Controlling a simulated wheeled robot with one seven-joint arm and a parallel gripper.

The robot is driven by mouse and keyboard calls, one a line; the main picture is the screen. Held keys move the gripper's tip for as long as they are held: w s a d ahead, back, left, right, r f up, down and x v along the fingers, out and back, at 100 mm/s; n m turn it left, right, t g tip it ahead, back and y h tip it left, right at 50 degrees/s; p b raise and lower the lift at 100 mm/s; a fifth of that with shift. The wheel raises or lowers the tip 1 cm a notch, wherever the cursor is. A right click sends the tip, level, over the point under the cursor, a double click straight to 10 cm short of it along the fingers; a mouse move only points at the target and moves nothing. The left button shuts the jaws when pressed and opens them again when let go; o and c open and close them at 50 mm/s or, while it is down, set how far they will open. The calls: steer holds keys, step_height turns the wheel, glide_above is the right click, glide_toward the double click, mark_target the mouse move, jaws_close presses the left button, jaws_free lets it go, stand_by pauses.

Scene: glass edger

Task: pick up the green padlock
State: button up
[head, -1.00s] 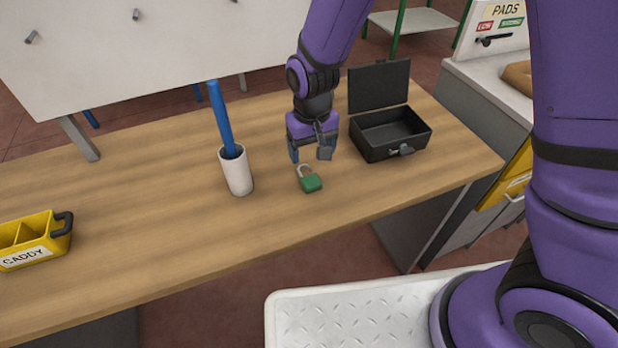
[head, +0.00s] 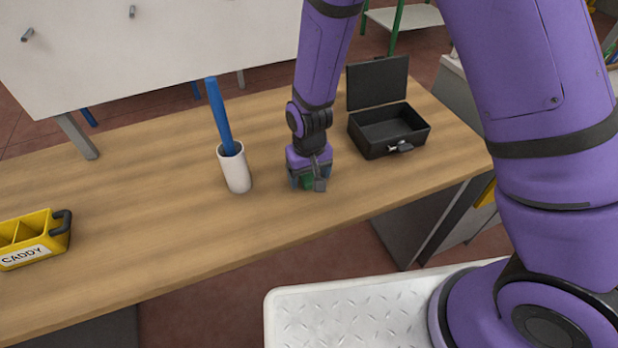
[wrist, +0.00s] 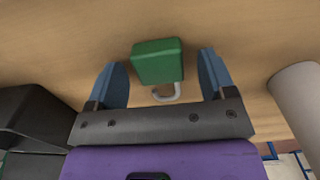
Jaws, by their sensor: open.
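The green padlock (wrist: 158,61) lies on the wooden table between the two open fingers of my gripper (wrist: 162,80) in the wrist view. Its pale shackle (wrist: 166,95) points toward the gripper's palm. There is a gap between the padlock and each finger. In the head view my gripper (head: 308,183) is low over the table, and only a bit of the green padlock (head: 307,182) shows between the fingers.
An open black box (head: 388,133) with its lid raised stands just right of my gripper. A white cup (head: 234,169) holding a blue rod (head: 221,118) stands to the left. A yellow caddy (head: 30,238) sits at the far left. The table (head: 150,225) between is clear.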

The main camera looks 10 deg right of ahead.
steer(key=c, duration=1.1)
steer(key=shift+o, duration=0.2)
steer(key=shift+r, duration=0.1)
